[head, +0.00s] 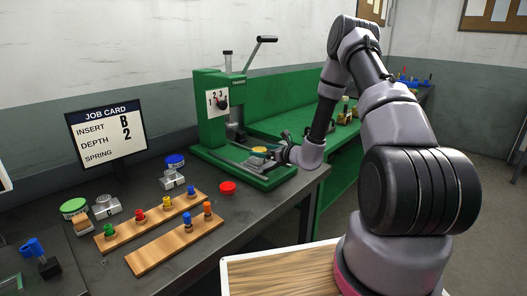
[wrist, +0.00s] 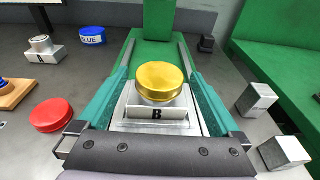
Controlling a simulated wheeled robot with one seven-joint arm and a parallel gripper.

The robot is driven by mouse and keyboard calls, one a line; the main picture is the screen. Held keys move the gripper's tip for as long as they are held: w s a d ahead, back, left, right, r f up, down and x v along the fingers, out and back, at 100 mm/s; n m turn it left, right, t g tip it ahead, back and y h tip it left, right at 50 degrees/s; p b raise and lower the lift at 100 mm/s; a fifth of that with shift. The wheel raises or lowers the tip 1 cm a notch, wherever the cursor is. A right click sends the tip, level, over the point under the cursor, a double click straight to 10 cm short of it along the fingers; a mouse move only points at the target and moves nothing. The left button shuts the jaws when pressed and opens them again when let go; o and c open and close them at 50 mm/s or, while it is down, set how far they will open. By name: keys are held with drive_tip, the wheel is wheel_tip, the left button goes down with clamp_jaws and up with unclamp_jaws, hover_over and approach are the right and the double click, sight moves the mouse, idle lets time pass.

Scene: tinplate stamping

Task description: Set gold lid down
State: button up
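The gold lid (wrist: 160,82) is a round, shiny disc. In the wrist view it appears to rest flat on the metal insert marked B (wrist: 157,113), in the slide of the green press. It also shows small in the head view (head: 259,149). My gripper (head: 279,152) is low at the front of the press, right beside the lid. In the wrist view its teal fingers stand apart on either side of the insert, with clear gaps to the lid, so it is open and empty. The lid's underside is hidden.
The green press (head: 212,120) stands behind the lid. A red lid (head: 227,187), a blue lid (head: 175,160) and a green lid (head: 74,206) lie on the dark bench. Wooden peg racks (head: 177,240) lie in front. The job card (head: 107,132) reads insert B, depth 2.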

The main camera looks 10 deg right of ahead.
drive_tip(key=shift+r, duration=0.25)
drive_tip(key=r+v, duration=0.1)
drive_tip(key=v, duration=1.1)
drive_tip(key=s+a+r+n+g+y, duration=0.2)
drive_tip(key=s+a+r+n+g, duration=0.4)
drive_tip(key=r, duration=0.3)
drive_tip(key=s+a+r+n+g+y, duration=0.25)
drive_tip(key=s+a+r+n, duration=0.3)
drive_tip(key=r+n, duration=0.35)
drive_tip(key=s+d+r+n+t+h, duration=0.1)
drive_tip(key=s+d+r+n+h, duration=0.4)
drive_tip(key=s+r, duration=0.2)
drive_tip(key=s+d+r+n+t+h, duration=0.1)
drive_tip(key=s+d+r+n+h, duration=0.4)
drive_tip(key=s, duration=0.6)
wheel_tip(320, 180, up, 2)
drive_tip(key=shift+t+h, duration=0.35)
drive_tip(key=shift+h, duration=0.3)
